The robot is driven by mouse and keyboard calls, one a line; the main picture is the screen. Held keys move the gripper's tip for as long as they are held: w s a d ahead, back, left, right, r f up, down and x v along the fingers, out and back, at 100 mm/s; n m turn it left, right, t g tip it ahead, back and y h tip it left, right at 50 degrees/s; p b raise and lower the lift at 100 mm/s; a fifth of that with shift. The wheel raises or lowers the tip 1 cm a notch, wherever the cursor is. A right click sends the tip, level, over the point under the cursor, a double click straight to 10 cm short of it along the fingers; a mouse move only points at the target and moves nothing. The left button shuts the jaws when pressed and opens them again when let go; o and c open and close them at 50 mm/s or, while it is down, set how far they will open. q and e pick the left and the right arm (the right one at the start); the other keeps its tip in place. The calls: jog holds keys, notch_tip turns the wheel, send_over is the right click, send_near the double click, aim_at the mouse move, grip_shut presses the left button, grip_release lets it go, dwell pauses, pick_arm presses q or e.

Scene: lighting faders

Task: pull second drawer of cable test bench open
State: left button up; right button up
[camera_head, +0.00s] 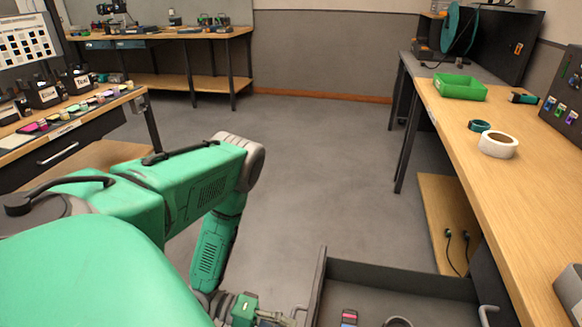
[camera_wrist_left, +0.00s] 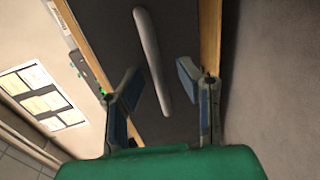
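A dark grey drawer (camera_head: 400,280) stands pulled out at the bottom of the head view, beside the bench on the right. Its inside shows; which drawer in the stack it is cannot be told. My left gripper (camera_head: 285,318) is at the outer side of its front panel, partly cut off by the frame. In the left wrist view my left gripper (camera_wrist_left: 158,88) is open, its two fingers apart. A pale bar handle (camera_wrist_left: 152,60) on a dark front panel (camera_wrist_left: 110,30) shows between and beyond the fingers; contact is not clear. My right gripper is not in view.
The wooden bench (camera_head: 480,165) on the right carries a green tray (camera_head: 460,87) and a white tape roll (camera_head: 498,145). Small items lie in the drawer. Another bench (camera_head: 60,125) stands at left. The grey floor (camera_head: 310,150) between is clear.

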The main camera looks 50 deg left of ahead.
pick_arm(q)
jog(key=v, duration=1)
jog(key=shift+s+a, duration=0.15)
jog(key=shift+a, duration=0.25)
